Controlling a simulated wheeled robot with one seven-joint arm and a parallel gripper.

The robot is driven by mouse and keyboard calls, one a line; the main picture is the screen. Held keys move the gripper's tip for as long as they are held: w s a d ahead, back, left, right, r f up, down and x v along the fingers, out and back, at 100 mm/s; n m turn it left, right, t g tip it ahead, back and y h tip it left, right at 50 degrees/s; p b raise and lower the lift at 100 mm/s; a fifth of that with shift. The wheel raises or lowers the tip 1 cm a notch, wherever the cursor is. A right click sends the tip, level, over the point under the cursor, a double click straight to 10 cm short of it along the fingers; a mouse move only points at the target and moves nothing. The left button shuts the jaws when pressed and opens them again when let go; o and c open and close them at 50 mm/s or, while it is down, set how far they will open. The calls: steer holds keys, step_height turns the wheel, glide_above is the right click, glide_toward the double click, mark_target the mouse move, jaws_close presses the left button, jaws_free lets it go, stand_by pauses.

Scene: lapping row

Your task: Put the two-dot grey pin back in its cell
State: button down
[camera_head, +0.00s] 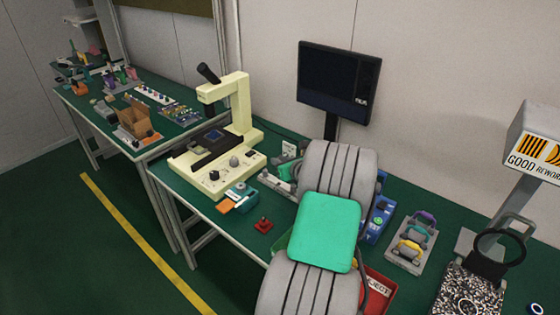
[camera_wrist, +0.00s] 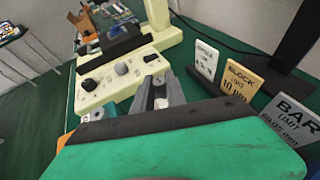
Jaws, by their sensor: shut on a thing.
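My gripper (camera_wrist: 158,95) shows in the wrist view beyond its green and black housing. Its fingers are shut on a small grey piece (camera_wrist: 159,82), which looks like the grey pin. Its dots cannot be made out, and its lower end is hidden. The gripper is in front of the cream machine (camera_wrist: 125,75) and left of the standing limit cards. In the head view my arm covers the middle of the bench and the held piece cannot be made out. I cannot pick out the pin's cell in either view.
Cards for block (camera_wrist: 242,88) and bar (camera_wrist: 293,120) stand close to the gripper's right. A teal box (camera_head: 241,197) and red knob (camera_head: 263,225) sit on the bench. A grey rack (camera_head: 400,262), blue bin (camera_head: 372,234) and red reject bin (camera_head: 384,283) lie right of my arm.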

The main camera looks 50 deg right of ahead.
steer(key=shift+s+r+p, duration=0.1)
steer(key=shift+r+p, duration=0.05)
steer(key=shift+p, duration=0.3)
steer(key=b, duration=0.4)
glide_above(280, 185)
step_height(280, 185, down, 6)
steer(key=shift+p, duration=0.3)
steer(key=shift+p, duration=0.75)
stand_by(0.8)
steer(key=shift+f, duration=0.2)
steer(key=shift+f+b, duration=0.35)
steer(key=shift+f+b, duration=0.45)
steer(key=shift+f, duration=0.25)
steer(key=c, duration=1.3)
jaws_free()
